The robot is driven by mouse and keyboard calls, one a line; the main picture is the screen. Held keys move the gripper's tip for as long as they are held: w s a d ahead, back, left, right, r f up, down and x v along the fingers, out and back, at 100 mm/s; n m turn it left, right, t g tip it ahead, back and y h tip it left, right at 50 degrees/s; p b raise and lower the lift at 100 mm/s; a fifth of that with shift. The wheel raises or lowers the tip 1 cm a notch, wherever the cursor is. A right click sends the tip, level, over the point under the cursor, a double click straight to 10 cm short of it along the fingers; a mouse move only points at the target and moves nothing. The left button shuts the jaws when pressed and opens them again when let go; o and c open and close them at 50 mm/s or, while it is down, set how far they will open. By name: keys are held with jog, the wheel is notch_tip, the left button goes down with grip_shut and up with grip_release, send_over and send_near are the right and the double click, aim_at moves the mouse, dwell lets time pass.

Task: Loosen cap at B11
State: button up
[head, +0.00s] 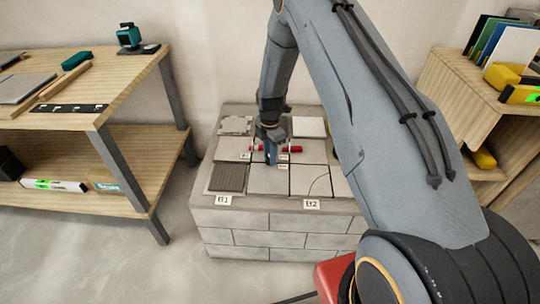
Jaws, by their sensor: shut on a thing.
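A block-built platform (270,221) carries grey tiles, with a label reading B11 (223,201) at its front left and a B12 label (311,204) further right. My gripper (271,150) points down over the middle tiles. A red bar-like piece (292,149) shows on both sides of its fingers, and the gripper looks shut on it. A narrow blue part (271,157) shows below, close to the front middle tile (268,181). Whether the red piece is the cap, and whether it touches the tile, I cannot tell. Small white tags lie around the gripper.
A dark ribbed tile (228,178) lies at the platform's front left, and a cracked-looking tile (310,181) to the right. A wooden bench (85,108) stands left, a shelf (470,115) right. My arm hides the platform's right side.

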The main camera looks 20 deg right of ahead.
jog(key=shift+d, duration=0.1)
jog(key=o, duration=1)
jog(key=shift+o, duration=0.2)
jog(key=shift+r, duration=3.95)
